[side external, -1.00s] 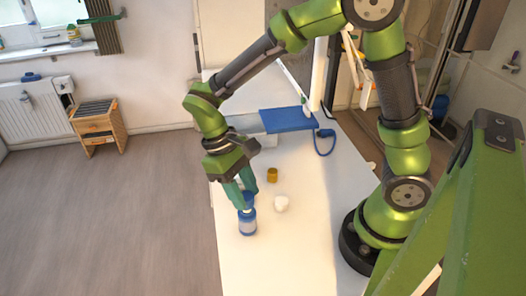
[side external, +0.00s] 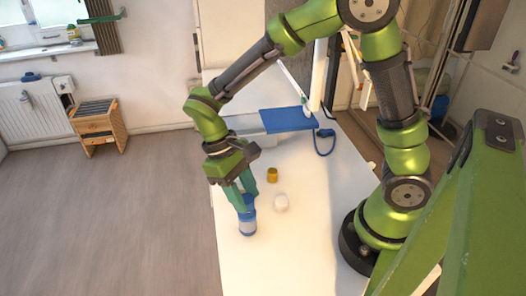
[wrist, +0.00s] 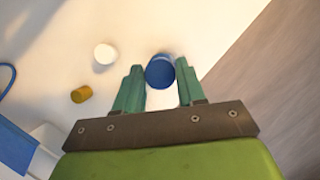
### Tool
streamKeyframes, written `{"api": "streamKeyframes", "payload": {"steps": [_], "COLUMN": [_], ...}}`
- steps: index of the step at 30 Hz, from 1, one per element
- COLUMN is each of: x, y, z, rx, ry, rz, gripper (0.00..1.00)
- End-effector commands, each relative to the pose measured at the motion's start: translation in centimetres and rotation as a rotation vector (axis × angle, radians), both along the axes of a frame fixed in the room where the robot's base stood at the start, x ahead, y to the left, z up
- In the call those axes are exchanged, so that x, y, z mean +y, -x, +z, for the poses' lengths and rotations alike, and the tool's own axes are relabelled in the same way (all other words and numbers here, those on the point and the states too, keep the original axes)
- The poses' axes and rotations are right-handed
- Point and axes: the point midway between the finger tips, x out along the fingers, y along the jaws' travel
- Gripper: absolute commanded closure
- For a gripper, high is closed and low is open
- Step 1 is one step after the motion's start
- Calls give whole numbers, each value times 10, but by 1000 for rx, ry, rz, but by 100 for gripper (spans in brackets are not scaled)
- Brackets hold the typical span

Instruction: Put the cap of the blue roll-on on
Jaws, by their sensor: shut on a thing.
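The blue roll-on (side external: 247,228) stands upright on the white table near its left edge, with a pale band around its body. My gripper (side external: 246,206) points down above it, its green fingers shut on the blue cap (wrist: 161,72). In the side view the cap is at the top of the roll-on, with no gap visible between them. I cannot tell whether it is fully seated. In the wrist view the cap is between the fingertips and hides most of the roll-on below.
A blue-topped box (side external: 288,120) with a blue cable loop (side external: 325,142) lies farther back. The table front is clear. The left table edge is close.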

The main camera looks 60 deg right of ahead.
Motion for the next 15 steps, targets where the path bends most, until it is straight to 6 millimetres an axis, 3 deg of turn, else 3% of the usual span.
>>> {"api": "streamKeyframes", "payload": {"steps": [15], "x": [0], "y": [0], "z": [-13], "rx": [1], "ry": [-1], "rz": [0], "gripper": [89]}}
